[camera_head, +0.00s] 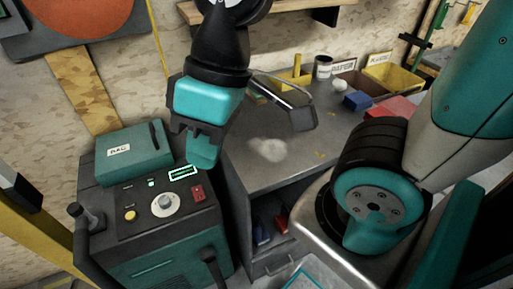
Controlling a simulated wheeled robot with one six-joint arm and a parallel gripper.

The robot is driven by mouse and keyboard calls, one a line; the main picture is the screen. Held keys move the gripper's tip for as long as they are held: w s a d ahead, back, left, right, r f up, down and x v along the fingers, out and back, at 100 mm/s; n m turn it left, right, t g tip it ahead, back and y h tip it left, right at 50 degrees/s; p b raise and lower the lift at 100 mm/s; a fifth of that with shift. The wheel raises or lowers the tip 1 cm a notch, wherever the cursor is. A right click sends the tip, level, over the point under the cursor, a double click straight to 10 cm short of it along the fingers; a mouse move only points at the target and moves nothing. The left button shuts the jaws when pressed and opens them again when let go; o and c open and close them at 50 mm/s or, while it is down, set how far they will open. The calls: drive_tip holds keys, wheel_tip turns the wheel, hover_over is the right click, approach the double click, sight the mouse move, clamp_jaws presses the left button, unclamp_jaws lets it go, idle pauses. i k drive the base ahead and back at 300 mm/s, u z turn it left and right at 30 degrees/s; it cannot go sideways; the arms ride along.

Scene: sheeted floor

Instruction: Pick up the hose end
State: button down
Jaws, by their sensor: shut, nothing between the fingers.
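My gripper (202,152) points down above the back right part of a dark machine's control panel (140,205). Its teal fingers are together with nothing seen between them. I cannot surely make out the hose end. A black, rounded piece (211,264) stands out at the machine's front right, and a black upright piece (90,216) at its left side. I cannot tell if either belongs to a hose. My gripper is apart from both, and hides part of the machine's back right corner.
A grey workbench (275,165) stands to the right of the machine. A dark grey angular piece (287,105) is beside my gripper, over the bench. A yellow bin (393,73), a blue block (357,101) and a red box (390,108) are at the back. My arm fills the right side.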

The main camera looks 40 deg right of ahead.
sight(96, 223)
drive_tip(key=u, duration=0.4)
drive_tip(key=k, duration=0.55)
drive_tip(key=u, duration=1.35)
drive_tip(key=i, duration=1.3)
drive_tip(key=z, duration=0.7)
